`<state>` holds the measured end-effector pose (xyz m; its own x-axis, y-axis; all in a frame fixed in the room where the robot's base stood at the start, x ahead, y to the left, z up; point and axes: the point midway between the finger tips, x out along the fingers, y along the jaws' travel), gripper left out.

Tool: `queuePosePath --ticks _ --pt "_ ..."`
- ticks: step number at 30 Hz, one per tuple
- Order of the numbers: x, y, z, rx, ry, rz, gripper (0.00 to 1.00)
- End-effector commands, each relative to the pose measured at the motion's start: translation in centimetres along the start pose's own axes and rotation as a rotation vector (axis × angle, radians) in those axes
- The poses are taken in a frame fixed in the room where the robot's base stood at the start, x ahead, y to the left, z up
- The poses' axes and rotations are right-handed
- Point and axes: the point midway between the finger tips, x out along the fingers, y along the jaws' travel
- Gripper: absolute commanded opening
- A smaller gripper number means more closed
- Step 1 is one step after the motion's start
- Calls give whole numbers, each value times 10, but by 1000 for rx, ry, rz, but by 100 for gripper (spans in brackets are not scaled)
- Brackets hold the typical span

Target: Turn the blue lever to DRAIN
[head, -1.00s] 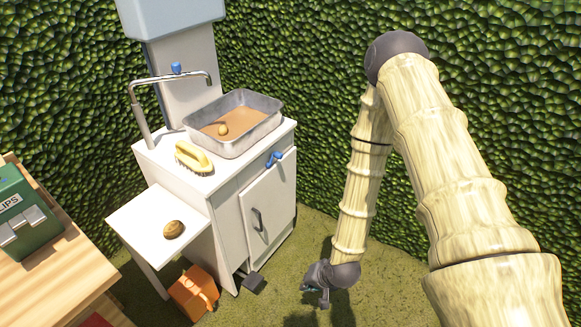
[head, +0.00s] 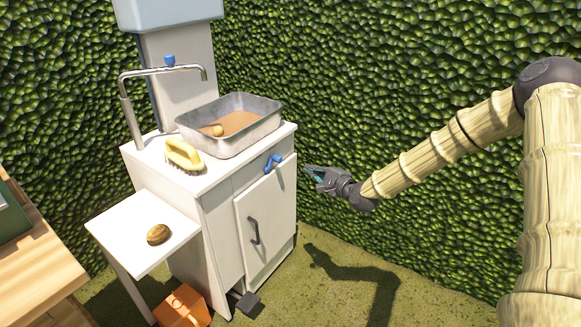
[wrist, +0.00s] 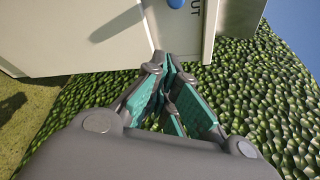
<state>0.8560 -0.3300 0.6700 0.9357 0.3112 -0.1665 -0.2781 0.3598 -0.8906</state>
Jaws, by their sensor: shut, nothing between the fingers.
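The blue lever (head: 273,163) sits on the front of the white cabinet (head: 222,215), high up near its right edge, below the metal basin. Part of the blue lever (wrist: 175,3) shows at the top edge of the wrist view, beside dark lettering on the panel that ends in "UT". My gripper (head: 308,172) is shut and empty. It is a short way to the right of the lever, at about its height in the head view, and does not touch it. No DRAIN marking is readable.
A metal basin (head: 270,123) with brown water and a round object stands on the cabinet. A yellow brush (head: 184,156), a tap (head: 133,110) and a side shelf (head: 130,225) are to the left. A hedge (head: 400,90) lies behind my arm.

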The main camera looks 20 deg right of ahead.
Motion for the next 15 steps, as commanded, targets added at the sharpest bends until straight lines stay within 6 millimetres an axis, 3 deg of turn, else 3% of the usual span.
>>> queuePosePath --ticks 10,15 --pt "2 0 0 -1 0 1 0" --pt "14 1 0 -3 0 1 0"
